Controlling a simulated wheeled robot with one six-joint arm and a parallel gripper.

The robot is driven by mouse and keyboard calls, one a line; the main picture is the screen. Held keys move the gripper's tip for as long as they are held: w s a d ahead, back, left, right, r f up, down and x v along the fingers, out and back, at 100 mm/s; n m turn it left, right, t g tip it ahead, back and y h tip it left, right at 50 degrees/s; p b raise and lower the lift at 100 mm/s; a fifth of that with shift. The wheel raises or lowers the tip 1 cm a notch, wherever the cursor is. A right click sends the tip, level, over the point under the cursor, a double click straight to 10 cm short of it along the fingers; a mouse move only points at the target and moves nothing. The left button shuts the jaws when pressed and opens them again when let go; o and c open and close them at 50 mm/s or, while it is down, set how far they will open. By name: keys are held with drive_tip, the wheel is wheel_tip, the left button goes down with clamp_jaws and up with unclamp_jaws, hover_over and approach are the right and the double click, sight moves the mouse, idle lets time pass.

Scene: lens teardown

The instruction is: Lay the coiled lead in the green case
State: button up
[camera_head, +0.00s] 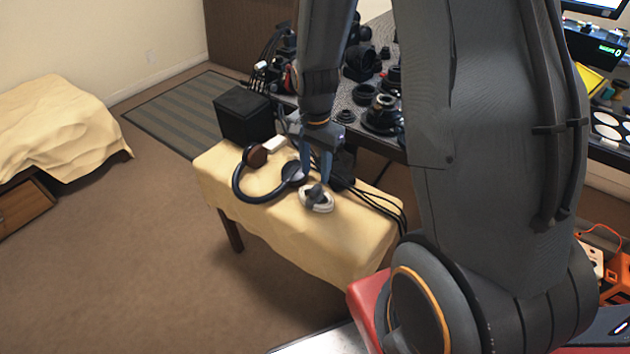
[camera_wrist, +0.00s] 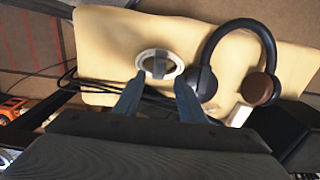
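The coiled lead (camera_head: 318,210) is a small white ring with a dark grey piece across its middle. It lies on the cream cloth of the small table, near its front edge. It also shows in the wrist view (camera_wrist: 159,51), just beyond the fingertips. My gripper (camera_head: 316,182) points down at the coil, with blue-grey fingers. In the wrist view my gripper (camera_wrist: 160,78) has its fingers spread apart, one towards each side of the coil, with nothing held. Whether the fingertips touch the coil I cannot tell. I see no green case in either view.
Dark headphones (camera_head: 245,182) lie beside the coil, close to my gripper. Black cables (camera_head: 375,195) run along the table's right side. A black box (camera_head: 243,115) and a white block (camera_head: 275,144) are at the back. A workbench (camera_head: 345,97) with lens parts stands behind.

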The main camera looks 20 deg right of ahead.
sight(316, 189)
drive_tip(key=s+r+n, duration=1)
drive_tip(key=s+r, duration=0.3)
drive_tip(key=s, duration=0.2)
drive_tip(key=shift+d, duration=0.35)
drive_tip(key=shift+c, duration=0.7)
